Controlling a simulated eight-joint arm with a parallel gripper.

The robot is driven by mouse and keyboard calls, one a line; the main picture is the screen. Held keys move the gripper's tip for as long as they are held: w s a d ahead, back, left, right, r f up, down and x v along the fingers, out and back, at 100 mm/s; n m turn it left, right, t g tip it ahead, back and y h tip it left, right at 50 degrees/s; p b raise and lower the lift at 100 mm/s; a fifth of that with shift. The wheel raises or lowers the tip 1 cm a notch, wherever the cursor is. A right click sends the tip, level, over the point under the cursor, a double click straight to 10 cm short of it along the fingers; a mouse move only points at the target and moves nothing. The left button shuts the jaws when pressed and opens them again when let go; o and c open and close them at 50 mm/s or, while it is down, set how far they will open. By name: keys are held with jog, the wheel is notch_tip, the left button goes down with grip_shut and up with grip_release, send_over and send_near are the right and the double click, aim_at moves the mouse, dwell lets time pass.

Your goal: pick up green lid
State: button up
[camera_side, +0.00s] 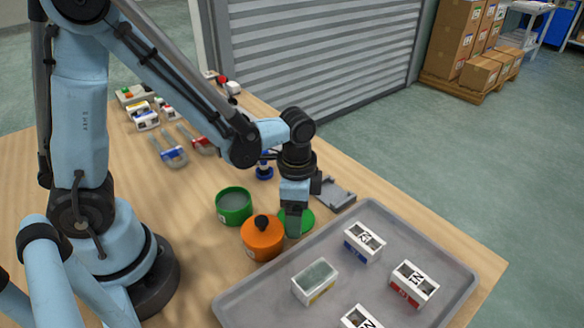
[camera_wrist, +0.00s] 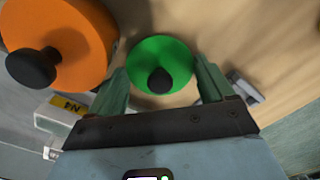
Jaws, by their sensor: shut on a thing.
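The green lid (camera_side: 308,217) is a flat disc seen beside the orange pot in the side view. In the wrist view the green lid (camera_wrist: 150,60) shows its black knob (camera_wrist: 160,80) between my fingers. My gripper (camera_side: 292,228) points down at the lid, and in the wrist view its two green fingers (camera_wrist: 160,85) stand on either side of the lid. The gripper is shut on the green lid. Whether the lid is off the table is hard to tell. The open green pot (camera_side: 234,206) stands to the left without a lid.
An orange pot with an orange lid and black knob (camera_side: 262,238) stands close to my gripper. A grey tray (camera_side: 250,303) with several small white boxes lies to the front right. A grey flat part (camera_side: 336,194) lies behind. Clamps (camera_side: 170,152) lie further back.

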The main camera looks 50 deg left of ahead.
jog(key=shift+r, duration=0.1)
jog(key=shift+r, duration=0.8)
jog(key=r, duration=0.2)
jog(key=shift+s+d+r, duration=0.25)
jog(key=shift+r, duration=0.05)
jog(key=s+d+r, duration=0.6)
jog(key=s+d, duration=0.1)
jog(key=d, duration=0.1)
jog(key=a+n, duration=0.1)
jog(key=a, duration=0.4)
jog(key=w+a+r+n, duration=0.1)
jog(key=a, duration=0.2)
jog(key=shift+a+n, duration=0.1)
jog(key=shift+n, duration=0.2)
jog(key=s+a+n, duration=0.2)
jog(key=a+n, duration=0.1)
jog(key=a, duration=0.7)
jog(key=shift+s+d+f, duration=0.1)
jog(key=shift+f, duration=3.05)
